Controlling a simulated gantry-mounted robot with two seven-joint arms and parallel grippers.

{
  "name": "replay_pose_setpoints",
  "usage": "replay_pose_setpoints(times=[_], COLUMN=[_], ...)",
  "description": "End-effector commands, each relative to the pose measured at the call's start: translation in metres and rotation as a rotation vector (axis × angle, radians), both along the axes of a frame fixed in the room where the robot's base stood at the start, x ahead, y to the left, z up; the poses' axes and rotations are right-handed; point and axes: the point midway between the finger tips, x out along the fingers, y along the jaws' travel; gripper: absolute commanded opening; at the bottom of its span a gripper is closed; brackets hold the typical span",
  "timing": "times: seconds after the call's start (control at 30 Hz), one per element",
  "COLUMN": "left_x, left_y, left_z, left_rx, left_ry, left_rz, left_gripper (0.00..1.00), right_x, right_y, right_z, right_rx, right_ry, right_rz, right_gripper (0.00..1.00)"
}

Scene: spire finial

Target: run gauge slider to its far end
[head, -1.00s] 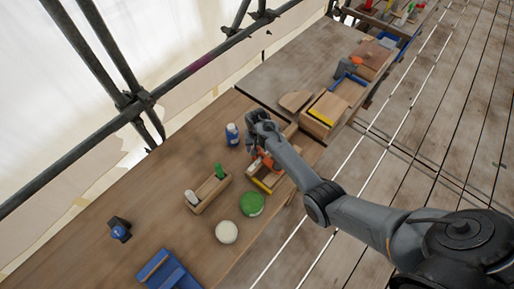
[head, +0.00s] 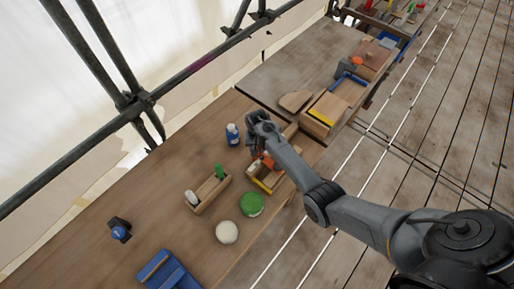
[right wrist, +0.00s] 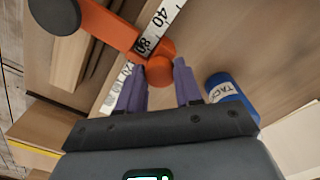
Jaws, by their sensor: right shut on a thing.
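The gauge is a wooden piece with a white scale strip (right wrist: 163,20) bearing black numbers, "40" among them. Its orange slider (right wrist: 110,25) lies across the strip in the right wrist view, with a round orange knob (right wrist: 160,68) at one end and a dark round end at the other. My right gripper (right wrist: 160,82) has its two purple fingers on either side of the knob and is shut on it. In the head view my right gripper (head: 258,150) is over the gauge, which the arm partly hides. My left gripper is not in view.
A blue bottle labelled "TACK" (right wrist: 232,92) stands close to the right finger; it also shows in the head view (head: 232,134). A wooden box with bottles (head: 207,193), a green lid (head: 252,204) and a white round thing (head: 227,232) are nearby. The bench's left part is mostly clear.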

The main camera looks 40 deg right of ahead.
Motion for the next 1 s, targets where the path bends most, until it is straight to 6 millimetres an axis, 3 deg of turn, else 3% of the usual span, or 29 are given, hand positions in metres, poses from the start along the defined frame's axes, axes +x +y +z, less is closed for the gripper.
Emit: replay_pose_setpoints(times=[0.17,0.37,0.7,1.0], left_x=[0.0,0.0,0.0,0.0], left_y=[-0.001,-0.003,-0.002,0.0], left_z=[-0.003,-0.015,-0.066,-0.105], left_rx=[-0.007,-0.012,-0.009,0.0], left_ry=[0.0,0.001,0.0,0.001], left_rz=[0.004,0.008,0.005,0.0], left_gripper=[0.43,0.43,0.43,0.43], right_x=[0.002,0.01,0.025,0.033], right_y=[-0.016,-0.059,-0.153,-0.2], right_z=[-0.001,-0.003,-0.008,-0.005], right_rx=[0.0,-0.001,-0.001,0.0], right_ry=[0.001,0.001,-0.002,-0.002], right_rz=[-0.004,-0.006,-0.005,-0.003], right_gripper=[0.0,0.0,0.0,0.0])
